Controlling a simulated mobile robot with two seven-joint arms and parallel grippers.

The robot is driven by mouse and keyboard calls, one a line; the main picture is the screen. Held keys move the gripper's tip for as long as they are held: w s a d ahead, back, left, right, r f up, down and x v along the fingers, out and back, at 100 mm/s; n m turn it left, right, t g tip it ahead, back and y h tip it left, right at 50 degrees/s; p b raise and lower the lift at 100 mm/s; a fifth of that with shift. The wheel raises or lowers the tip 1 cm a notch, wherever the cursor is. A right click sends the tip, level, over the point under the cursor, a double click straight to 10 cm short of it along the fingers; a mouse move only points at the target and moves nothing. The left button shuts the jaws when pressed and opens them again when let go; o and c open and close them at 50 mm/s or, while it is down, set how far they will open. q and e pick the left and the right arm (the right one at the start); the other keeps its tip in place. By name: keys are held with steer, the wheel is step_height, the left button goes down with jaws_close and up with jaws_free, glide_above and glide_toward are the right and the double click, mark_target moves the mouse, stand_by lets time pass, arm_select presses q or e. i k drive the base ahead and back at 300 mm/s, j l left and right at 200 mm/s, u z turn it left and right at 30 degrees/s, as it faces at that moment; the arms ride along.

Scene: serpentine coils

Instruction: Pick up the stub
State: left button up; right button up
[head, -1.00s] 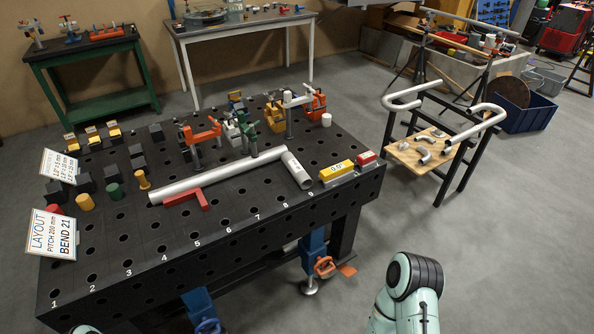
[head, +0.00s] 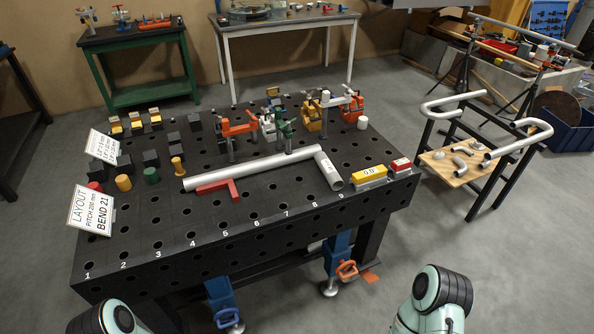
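A short grey pipe piece (head: 328,171), which looks like the stub, lies on the black perforated table (head: 270,222). It sits at the right end of a long pale pipe (head: 250,170), angled across it, with its open end toward me. Whether the two touch I cannot tell. A small white upright cylinder (head: 362,122) stands farther back on the table. Parts of my left and right arms show at the bottom edge, in front of the table. Neither of my grippers is in view.
A red angle piece (head: 217,189) lies before the long pipe. A yellow level (head: 370,175) and a red block (head: 400,165) lie right of the short piece. Orange clamps (head: 238,125) stand behind. A black stand with bent pipes (head: 485,150) is at right.

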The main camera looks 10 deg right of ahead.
mark_target(334, 179)
steer(key=u, duration=0.35)
steer(key=l+u, duration=0.15)
steer(key=u, duration=0.25)
steer(key=l+u, duration=0.1)
steer(key=u, duration=0.25)
steer(key=l+u, duration=0.4)
steer(key=k+l+u, duration=0.2)
steer(key=l+u, duration=0.2)
steer(key=l, duration=0.15)
steer(key=k+l+u, duration=0.1)
steer(key=l, duration=0.25)
steer(key=k+l+u, duration=0.1)
steer(key=k+l, duration=0.25)
steer(key=l, duration=0.25)
steer(key=u, duration=0.05)
